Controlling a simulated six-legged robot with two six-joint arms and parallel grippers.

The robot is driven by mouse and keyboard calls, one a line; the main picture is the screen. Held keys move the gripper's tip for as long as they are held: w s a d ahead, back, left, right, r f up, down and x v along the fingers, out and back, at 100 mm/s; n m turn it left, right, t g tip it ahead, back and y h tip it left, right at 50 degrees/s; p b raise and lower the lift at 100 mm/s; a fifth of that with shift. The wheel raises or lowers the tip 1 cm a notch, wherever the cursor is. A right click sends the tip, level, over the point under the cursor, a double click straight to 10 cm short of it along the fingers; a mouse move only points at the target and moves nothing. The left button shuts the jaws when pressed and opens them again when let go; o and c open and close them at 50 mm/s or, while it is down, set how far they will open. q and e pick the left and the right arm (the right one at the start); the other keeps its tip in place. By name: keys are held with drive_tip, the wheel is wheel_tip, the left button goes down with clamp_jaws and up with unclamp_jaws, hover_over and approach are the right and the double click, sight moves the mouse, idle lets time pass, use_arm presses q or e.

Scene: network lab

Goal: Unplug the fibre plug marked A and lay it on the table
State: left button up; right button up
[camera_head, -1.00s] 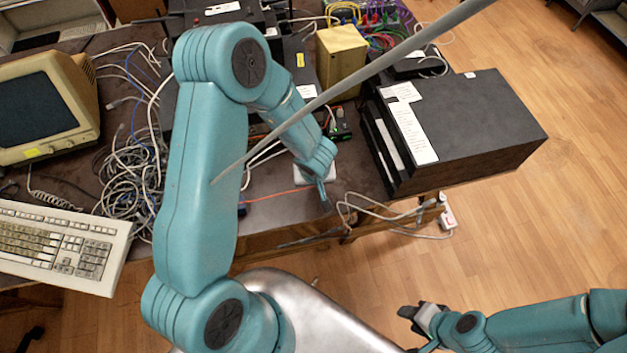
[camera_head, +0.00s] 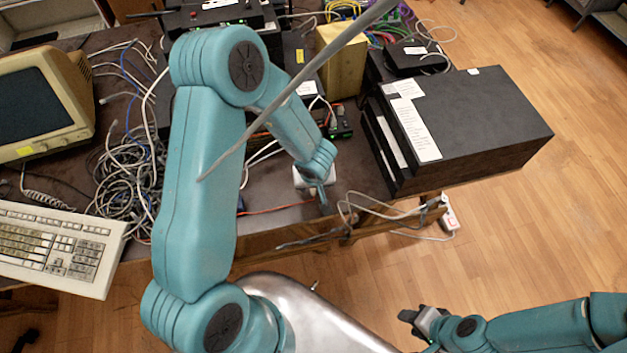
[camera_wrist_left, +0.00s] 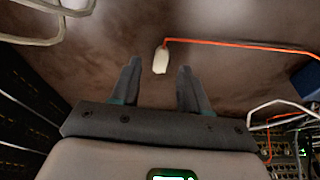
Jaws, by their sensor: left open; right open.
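A small pale plug (camera_wrist_left: 161,61) on an orange cable (camera_wrist_left: 230,44) shows in the left wrist view, just beyond and between my open left fingertips (camera_wrist_left: 159,66). It appears to lie on the brown table, clear of both fingers. No letter is readable on it. In the head view the orange cable (camera_head: 272,210) runs along the table towards my left gripper (camera_head: 320,194), which is low near the front edge; the plug cannot be made out there. My right gripper (camera_head: 409,325) is open and empty, away from the table at the lower right.
Tangled grey cables (camera_head: 125,175), a keyboard (camera_head: 55,245) and a monitor (camera_head: 45,105) fill the left. White cables (camera_head: 380,212) hang at the front edge.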

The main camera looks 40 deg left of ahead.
use_arm(q)
drive_tip(key=p+v, duration=0.7)
drive_tip(key=v, duration=0.9)
drive_tip(key=shift+r, duration=0.15)
